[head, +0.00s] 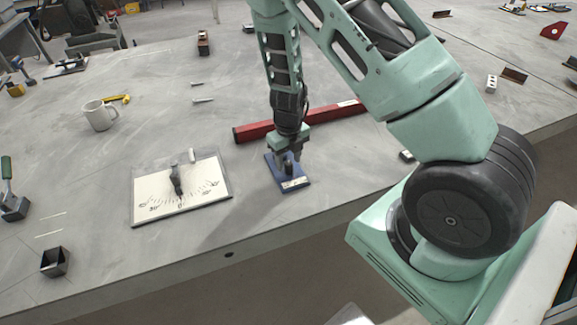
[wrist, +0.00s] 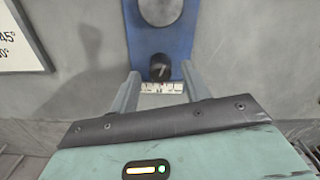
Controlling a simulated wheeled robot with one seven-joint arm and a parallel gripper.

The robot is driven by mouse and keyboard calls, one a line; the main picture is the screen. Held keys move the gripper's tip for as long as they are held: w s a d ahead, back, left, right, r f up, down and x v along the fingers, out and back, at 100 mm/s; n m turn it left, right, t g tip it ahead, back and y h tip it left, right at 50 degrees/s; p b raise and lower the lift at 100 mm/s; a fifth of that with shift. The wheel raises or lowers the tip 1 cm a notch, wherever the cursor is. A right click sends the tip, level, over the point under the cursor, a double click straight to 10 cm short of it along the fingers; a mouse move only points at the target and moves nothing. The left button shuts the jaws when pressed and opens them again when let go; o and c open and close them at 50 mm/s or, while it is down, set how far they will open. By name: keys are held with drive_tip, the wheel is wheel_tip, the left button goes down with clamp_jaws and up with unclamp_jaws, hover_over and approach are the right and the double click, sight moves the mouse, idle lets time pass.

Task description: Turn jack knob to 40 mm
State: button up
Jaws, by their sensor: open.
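The jack is a blue plate (head: 291,184) lying on the grey table, below my arm in the head view. In the wrist view the blue plate (wrist: 178,44) has a round grey part at its top and a black knob (wrist: 160,68) with a light pointer mark. A white scale strip (wrist: 163,87) lies just below the knob; its numbers are too small to read. My gripper (wrist: 160,84) is open, with one finger on each side of the knob and scale. I cannot tell whether either finger touches them. In the head view my gripper (head: 288,158) hides part of the plate.
A white dial board (head: 150,205) with a dark pointer lies left of the jack. A red bar (head: 345,113) lies behind it. A white mug (head: 98,115) and a dark square box (head: 55,262) stand further left. The table's front edge is close to the jack.

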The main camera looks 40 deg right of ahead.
drive_tip(key=shift+f, duration=1.35)
drive_tip(key=c, duration=1)
